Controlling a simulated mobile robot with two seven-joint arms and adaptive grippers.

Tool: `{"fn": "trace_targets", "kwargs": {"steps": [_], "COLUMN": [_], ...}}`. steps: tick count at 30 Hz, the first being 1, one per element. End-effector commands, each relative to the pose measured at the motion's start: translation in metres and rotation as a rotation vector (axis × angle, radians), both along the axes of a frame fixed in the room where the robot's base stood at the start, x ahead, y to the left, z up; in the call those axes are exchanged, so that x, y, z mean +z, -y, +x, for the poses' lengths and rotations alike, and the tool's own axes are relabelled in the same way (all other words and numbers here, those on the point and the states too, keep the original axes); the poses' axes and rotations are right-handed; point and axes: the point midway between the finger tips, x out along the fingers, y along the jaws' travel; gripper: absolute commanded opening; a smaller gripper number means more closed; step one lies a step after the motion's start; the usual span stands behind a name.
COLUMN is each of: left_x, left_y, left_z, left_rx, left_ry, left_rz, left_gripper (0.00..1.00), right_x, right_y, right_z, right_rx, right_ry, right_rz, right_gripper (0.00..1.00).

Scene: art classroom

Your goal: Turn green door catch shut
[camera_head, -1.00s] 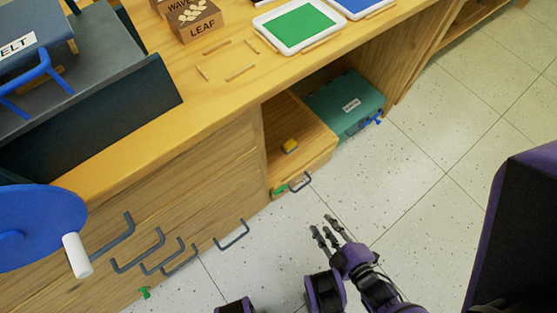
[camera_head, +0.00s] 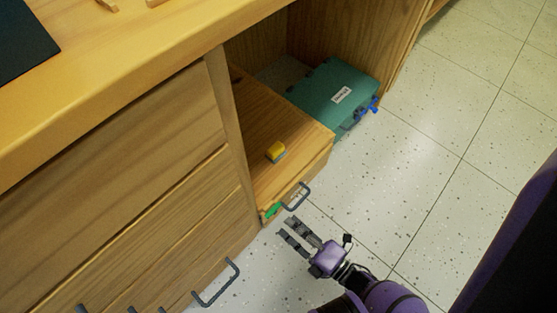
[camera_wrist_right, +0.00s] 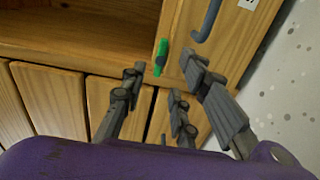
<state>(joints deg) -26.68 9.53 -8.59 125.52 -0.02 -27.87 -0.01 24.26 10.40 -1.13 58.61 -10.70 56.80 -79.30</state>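The green door catch (camera_head: 272,210) sits at the lower left end of the small wooden front, beside its grey handle (camera_head: 297,197). In the right wrist view the catch (camera_wrist_right: 161,57) shows just beyond my fingertips, close to the edge of the wooden front. My right gripper (camera_head: 287,229) is below and slightly right of the catch in the head view. Its fingers are spread and empty, pointing at the cabinet; the wrist view shows the fingers (camera_wrist_right: 168,78) apart, with the catch between and past them. I see no contact. My left gripper is out of view.
A yellow block (camera_head: 276,152) lies on the low wooden box top. A teal case (camera_head: 333,93) with a white label stands behind it. Closed drawers (camera_head: 130,150) with grey handles fill the left. Speckled floor (camera_head: 440,150) is clear at the right.

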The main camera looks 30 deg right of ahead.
Motion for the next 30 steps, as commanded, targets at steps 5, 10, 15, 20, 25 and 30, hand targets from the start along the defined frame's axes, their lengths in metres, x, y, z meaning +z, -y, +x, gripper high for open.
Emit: {"fn": "trace_targets", "kwargs": {"steps": [5, 10, 15, 20, 25, 30], "left_x": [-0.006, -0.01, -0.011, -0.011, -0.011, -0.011], "left_y": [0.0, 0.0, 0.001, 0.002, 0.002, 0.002], "left_z": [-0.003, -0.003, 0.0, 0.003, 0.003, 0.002], "left_rx": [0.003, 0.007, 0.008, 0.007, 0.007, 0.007], "left_ry": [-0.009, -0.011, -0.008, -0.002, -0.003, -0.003], "left_rz": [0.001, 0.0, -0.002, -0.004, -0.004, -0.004], "left_gripper": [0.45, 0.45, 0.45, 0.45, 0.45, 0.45], "right_x": [0.0, 0.0, 0.0, 0.0, 0.0, 0.0], "right_y": [-0.011, -0.017, -0.019, -0.019, -0.019, -0.019], "right_z": [0.029, 0.046, 0.052, 0.052, 0.051, 0.051], "right_rx": [0.0, -0.001, -0.001, -0.001, -0.001, -0.001], "right_ry": [0.0, -0.001, -0.002, -0.003, -0.003, -0.002], "right_rz": [0.002, 0.003, 0.002, 0.002, 0.002, 0.003], "right_gripper": [0.28, 0.28, 0.28, 0.28, 0.1, 0.0]}}
